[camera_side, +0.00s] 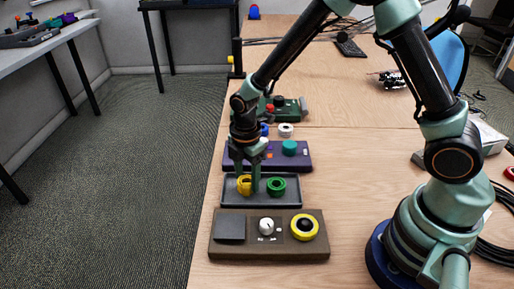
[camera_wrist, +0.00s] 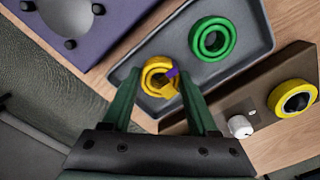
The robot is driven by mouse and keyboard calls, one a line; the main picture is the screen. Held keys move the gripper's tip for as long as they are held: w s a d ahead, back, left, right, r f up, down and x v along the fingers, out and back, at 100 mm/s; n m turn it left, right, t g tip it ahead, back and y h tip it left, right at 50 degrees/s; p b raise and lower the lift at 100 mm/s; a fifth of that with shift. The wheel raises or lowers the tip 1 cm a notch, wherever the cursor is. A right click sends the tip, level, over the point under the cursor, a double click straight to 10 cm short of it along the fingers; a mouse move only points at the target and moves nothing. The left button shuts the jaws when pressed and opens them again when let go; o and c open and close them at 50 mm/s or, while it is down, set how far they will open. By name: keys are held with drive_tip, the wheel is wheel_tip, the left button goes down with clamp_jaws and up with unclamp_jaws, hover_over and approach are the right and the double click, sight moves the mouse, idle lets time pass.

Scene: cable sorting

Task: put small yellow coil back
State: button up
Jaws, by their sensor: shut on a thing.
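The small yellow coil (camera_side: 243,184) is at the left part of the grey tray (camera_side: 260,204). In the wrist view, the coil (camera_wrist: 147,78) lies between my fingertips, with a small purple piece (camera_wrist: 173,72) and a yellow tab at its right side. My gripper (camera_side: 249,187) points down into the tray and is shut on the coil. In the wrist view my gripper (camera_wrist: 158,80) has one finger on each side of it. I cannot tell whether the coil touches the tray floor. A green coil (camera_wrist: 212,39) lies beside it in the tray.
A brown panel (camera_side: 225,249) with a white knob (camera_side: 266,226) and a yellow ring around a black centre (camera_side: 303,227) stands in front of the tray. A purple panel (camera_side: 305,160) stands behind it. Farther back are a white ring (camera_side: 286,130) and a green device (camera_side: 291,110).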

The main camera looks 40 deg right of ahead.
drive_tip(key=o, duration=1.4)
drive_tip(key=shift+r, duration=3.5)
drive_tip(key=s+d+r+m+t, duration=0.2)
drive_tip(key=s+d+r+m, duration=0.1)
drive_tip(key=r+m, duration=0.2)
drive_tip(key=s+d+r+m+t, duration=0.1)
drive_tip(key=s+d+r+m, duration=0.2)
drive_tip(key=m, duration=0.4)
drive_tip(key=s+d+r+m+t, duration=0.2)
drive_tip(key=s+d+r+m, duration=0.1)
drive_tip(key=r+m, duration=0.3)
drive_tip(key=shift+s+d+r+t, duration=0.1)
drive_tip(key=shift+s+r+t, duration=0.05)
drive_tip(key=shift+s+r, duration=0.35)
drive_tip(key=shift+s+d+r+t, duration=0.15)
drive_tip(key=shift+s+r, duration=0.1)
drive_tip(key=shift+r, duration=0.3)
